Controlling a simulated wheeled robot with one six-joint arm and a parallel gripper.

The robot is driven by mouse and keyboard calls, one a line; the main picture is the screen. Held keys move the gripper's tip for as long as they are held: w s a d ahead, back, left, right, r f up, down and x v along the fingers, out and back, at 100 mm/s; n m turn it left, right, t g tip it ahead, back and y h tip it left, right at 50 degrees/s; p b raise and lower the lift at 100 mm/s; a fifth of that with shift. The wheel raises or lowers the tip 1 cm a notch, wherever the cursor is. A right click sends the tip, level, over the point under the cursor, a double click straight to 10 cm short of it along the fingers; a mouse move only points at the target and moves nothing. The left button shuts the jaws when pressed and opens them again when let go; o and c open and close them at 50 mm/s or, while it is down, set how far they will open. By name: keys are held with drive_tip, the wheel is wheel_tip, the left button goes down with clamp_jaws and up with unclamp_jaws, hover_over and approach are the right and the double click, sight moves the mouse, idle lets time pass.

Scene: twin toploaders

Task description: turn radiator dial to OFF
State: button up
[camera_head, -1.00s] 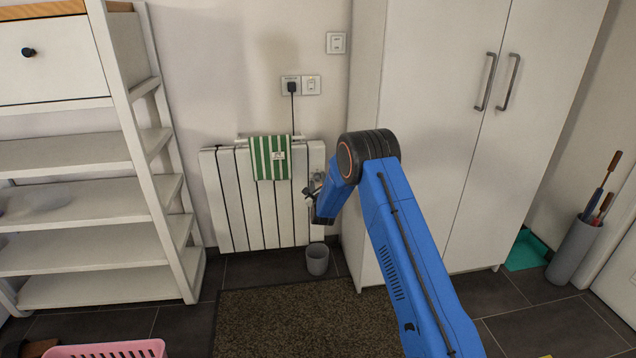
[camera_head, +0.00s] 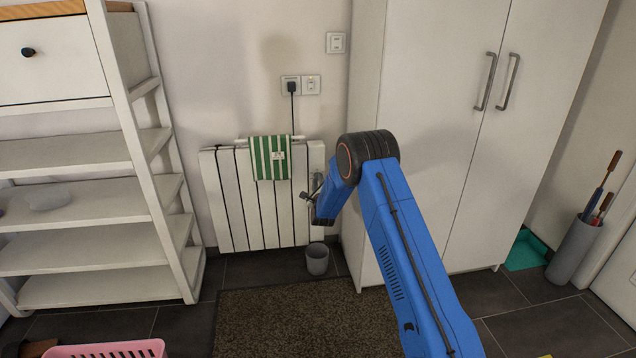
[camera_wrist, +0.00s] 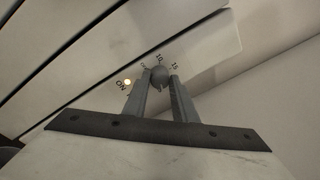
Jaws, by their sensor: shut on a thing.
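The white radiator (camera_head: 262,205) hangs on the wall, with a green striped towel (camera_head: 270,158) over its top. Its round grey dial (camera_wrist: 159,75) shows in the wrist view, with numbers such as 10 and 15 printed beside it. My gripper (camera_wrist: 160,80) is shut on the dial, one finger on each side. In the head view my gripper (camera_head: 308,194) is at the radiator's right end, and the dial is hard to make out. I cannot read which mark the dial points to.
A tall white cabinet (camera_head: 440,110) stands close to the right of the radiator. A grey cup (camera_head: 317,259) is on the floor below my gripper. A white shelf unit (camera_head: 150,190) stands at the left, and a brown mat (camera_head: 300,320) lies in front.

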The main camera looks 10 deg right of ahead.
drive_tip(key=n, duration=0.5)
drive_tip(key=shift+f+n+y, duration=0.1)
drive_tip(key=shift+n+y, duration=0.2)
drive_tip(key=shift+n, duration=0.1)
drive_tip(key=n, duration=0.5)
drive_tip(key=shift+n+t, duration=0.4)
drive_tip(key=n+y, duration=0.1)
drive_tip(key=n, duration=0.4)
drive_tip(key=shift+f+n, duration=0.1)
drive_tip(key=shift+n, duration=0.3)
drive_tip(key=n, duration=0.9)
drive_tip(key=n+g, duration=0.1)
drive_tip(key=n, duration=0.9)
drive_tip(key=n+y, duration=0.1)
drive_tip(key=n, duration=0.9)
drive_tip(key=shift+d+r+g, duration=0.25)
drive_tip(key=shift+d+g, duration=0.05)
drive_tip(key=shift+g, duration=0.1)
drive_tip(key=shift+n, duration=0.3)
drive_tip(key=o, duration=1)
